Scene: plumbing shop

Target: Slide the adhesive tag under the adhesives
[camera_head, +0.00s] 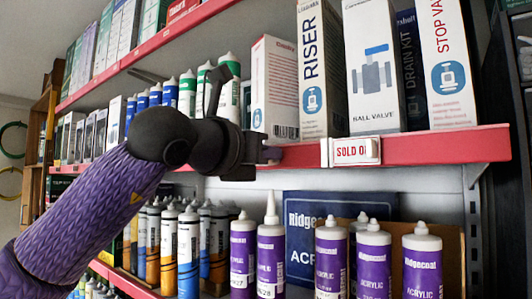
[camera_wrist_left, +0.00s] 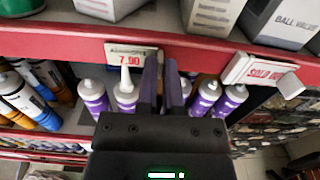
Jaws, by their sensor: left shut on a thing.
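The adhesive tag (camera_wrist_left: 125,54), a white label reading 7.90 in red, sits on the red shelf edge in the left wrist view. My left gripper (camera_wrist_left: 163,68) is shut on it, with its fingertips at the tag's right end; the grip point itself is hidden. In the head view my left gripper (camera_head: 268,155) is at the red shelf edge and hides the tag. Purple-labelled acrylic cartridges (camera_head: 331,262) stand below. Orange and blue-labelled cartridges (camera_head: 188,255) stand left of them; I cannot read which are adhesives. My right gripper is not in view.
A SOLD OUT tag (camera_head: 350,152) sits on the same red edge (camera_head: 440,145), right of my gripper. Boxes, including a ball valve box (camera_head: 372,75), stand on the shelf above. Green-labelled cartridges (camera_head: 187,93) stand behind my left arm.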

